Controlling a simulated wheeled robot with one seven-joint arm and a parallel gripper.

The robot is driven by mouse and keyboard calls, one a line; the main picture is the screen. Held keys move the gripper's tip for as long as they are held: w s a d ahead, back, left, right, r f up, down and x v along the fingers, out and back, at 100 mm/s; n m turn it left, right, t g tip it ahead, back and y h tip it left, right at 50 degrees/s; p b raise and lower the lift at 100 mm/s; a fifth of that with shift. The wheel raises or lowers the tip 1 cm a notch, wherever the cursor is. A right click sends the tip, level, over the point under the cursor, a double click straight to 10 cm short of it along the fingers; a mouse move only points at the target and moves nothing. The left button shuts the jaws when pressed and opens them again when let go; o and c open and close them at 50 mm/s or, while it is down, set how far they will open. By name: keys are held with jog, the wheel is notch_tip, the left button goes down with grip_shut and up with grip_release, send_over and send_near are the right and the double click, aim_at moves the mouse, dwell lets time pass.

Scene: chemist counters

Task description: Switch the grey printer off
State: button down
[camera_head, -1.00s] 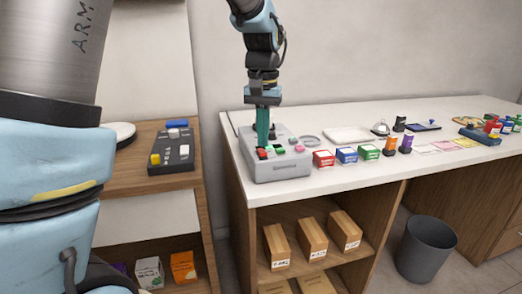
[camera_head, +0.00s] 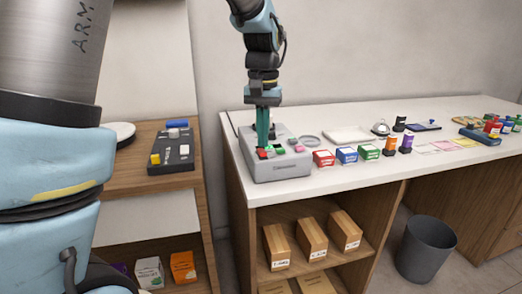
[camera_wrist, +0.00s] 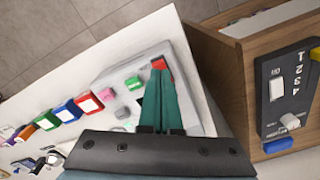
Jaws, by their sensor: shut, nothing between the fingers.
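The grey printer (camera_head: 282,172) stands at the near left end of the white counter, with several coloured buttons on its top. It also shows in the wrist view (camera_wrist: 186,58). A red button (camera_wrist: 161,64) sits at one end of the top, with green and pink ones beside it. My gripper (camera_head: 263,146) is shut and empty, pointing down over the printer. In the wrist view its green fingertips (camera_wrist: 158,70) are right at the red button and partly hide it. I cannot tell whether they touch it or whether it is pressed.
Red, blue and green boxes (camera_head: 346,155) stand just right of the printer on the white counter (camera_head: 410,167). A dark control panel (camera_head: 172,151) lies on the wooden cabinet to the left, across a gap. A grey bin (camera_head: 427,248) stands on the floor.

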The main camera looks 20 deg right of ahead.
aim_at(263, 152)
jog(key=shift+f+b, duration=0.5)
jog(key=shift+f, duration=0.45)
dwell(0.4)
jog(key=shift+r, duration=0.15)
notch_tip(263, 152, up, 7)
jog(key=p, duration=0.6)
dwell(0.4)
jog(key=w+a+f+n, duration=0.2)
jog(key=a+f+n, duration=0.15)
jog(key=a, duration=1.15)
jog(key=s+a+f+n, duration=0.1)
jog(key=s+a+f, duration=0.1)
jog(key=a, duration=0.5)
jog(key=s+a+f+n+t, duration=0.1)
jog(key=s+a, duration=0.3)
jog(key=a, duration=0.4)
jog(key=shift+f+n+t, duration=0.3)
jog(key=shift+f+n, duration=0.05)
jog(key=shift+f, duration=0.4)
jog(key=shift+a, duration=0.1)
